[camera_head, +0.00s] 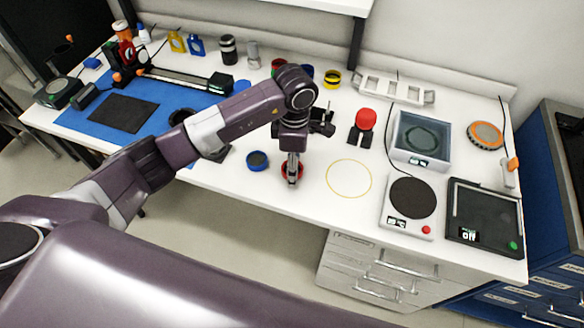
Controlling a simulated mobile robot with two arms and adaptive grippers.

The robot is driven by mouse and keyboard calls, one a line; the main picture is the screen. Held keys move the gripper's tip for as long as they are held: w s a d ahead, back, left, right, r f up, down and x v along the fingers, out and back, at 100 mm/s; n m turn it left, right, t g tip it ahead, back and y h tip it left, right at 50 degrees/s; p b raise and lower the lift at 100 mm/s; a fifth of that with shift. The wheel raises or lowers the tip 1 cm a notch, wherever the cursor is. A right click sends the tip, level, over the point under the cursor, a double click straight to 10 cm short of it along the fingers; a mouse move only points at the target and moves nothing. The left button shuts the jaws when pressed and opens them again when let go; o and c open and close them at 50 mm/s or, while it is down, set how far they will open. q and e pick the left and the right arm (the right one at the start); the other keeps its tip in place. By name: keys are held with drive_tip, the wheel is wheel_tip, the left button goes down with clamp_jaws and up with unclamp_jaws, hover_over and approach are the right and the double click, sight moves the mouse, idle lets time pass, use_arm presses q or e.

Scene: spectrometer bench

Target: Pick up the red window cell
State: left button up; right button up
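The red window cell (301,169) appears as a small red ring low on the white bench near its front edge. My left gripper (292,178) points down right over it, and its fingers cover the middle of the ring. Red shows on both sides of the fingers. I cannot tell whether the fingers are apart or closed on the cell, or whether they touch it. My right gripper is not in view.
A blue round cell (257,160) lies just left of the gripper. A yellow circle (349,178) marks clear bench to the right. Farther right are a scale (412,198), a glass-topped box (421,137) and a red-topped item (365,119). A blue mat (77,119) lies left.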

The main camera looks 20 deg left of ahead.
use_arm(q)
drive_tip(key=c, duration=1)
drive_tip(key=shift+c, duration=1.3)
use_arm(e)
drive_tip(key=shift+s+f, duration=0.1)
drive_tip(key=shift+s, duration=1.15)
